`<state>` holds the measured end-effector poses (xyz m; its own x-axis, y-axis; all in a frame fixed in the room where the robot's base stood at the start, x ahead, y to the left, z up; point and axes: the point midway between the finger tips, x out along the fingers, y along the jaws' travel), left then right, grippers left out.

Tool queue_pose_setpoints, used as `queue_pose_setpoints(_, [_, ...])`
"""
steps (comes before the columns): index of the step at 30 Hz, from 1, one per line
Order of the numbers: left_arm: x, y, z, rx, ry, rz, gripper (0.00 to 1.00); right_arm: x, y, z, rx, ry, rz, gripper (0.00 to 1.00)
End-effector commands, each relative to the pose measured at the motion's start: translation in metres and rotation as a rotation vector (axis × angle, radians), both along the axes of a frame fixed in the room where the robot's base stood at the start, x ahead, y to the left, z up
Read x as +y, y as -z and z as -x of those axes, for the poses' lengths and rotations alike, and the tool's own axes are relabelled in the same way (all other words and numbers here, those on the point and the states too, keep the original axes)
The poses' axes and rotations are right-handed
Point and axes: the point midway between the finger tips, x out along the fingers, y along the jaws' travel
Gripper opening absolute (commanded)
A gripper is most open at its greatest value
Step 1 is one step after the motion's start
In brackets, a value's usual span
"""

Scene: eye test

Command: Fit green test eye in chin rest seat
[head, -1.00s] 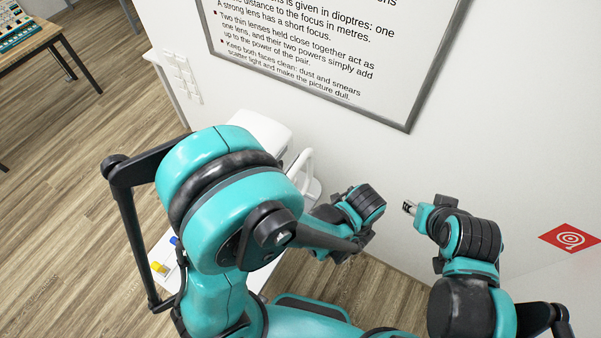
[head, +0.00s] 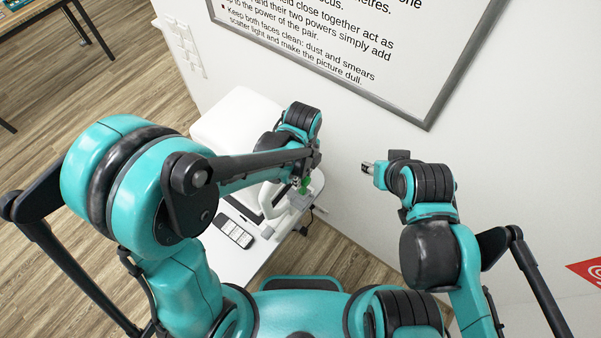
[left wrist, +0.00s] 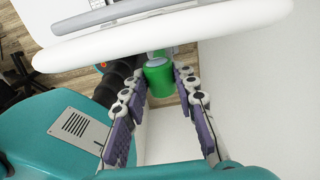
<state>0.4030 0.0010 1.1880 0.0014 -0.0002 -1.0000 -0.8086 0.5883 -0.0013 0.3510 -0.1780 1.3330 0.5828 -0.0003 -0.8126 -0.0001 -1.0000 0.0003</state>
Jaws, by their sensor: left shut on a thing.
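The green test eye (head: 304,186) is held at the tips of my left gripper (head: 302,178) in the head view, mostly hidden by the gripper and arm. In the left wrist view, the green test eye (left wrist: 158,80) sits between the two fingertips of my left gripper (left wrist: 157,84), which is shut on it. A grey part shows just beyond the eye. The eye is close to a white-framed device (head: 318,184) with a grey block (head: 300,201). I cannot tell which part is the chin rest seat, or whether the eye touches it. My right gripper (head: 369,168) is apart to the right; its fingers are unclear.
The device stands on a white table (head: 222,262). A dark handheld remote-like thing (head: 235,232) lies near its front. A white box-like part (head: 238,112) is behind my left arm. A wall with a framed text board (head: 400,90) closes off the back.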

Motion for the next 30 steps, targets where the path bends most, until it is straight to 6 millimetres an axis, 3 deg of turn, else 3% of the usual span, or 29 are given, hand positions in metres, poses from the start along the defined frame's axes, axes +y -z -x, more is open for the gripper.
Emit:
queue_pose_setpoints(16, [0.000,0.039,0.000,0.000,-0.001,0.000,0.12,0.000,0.027,0.000,0.000,0.000,0.000,0.40])
queue_pose_setpoints(30, [0.000,0.044,0.000,0.000,-0.001,0.000,0.12,0.000,0.030,0.000,0.000,0.000,0.000,0.40])
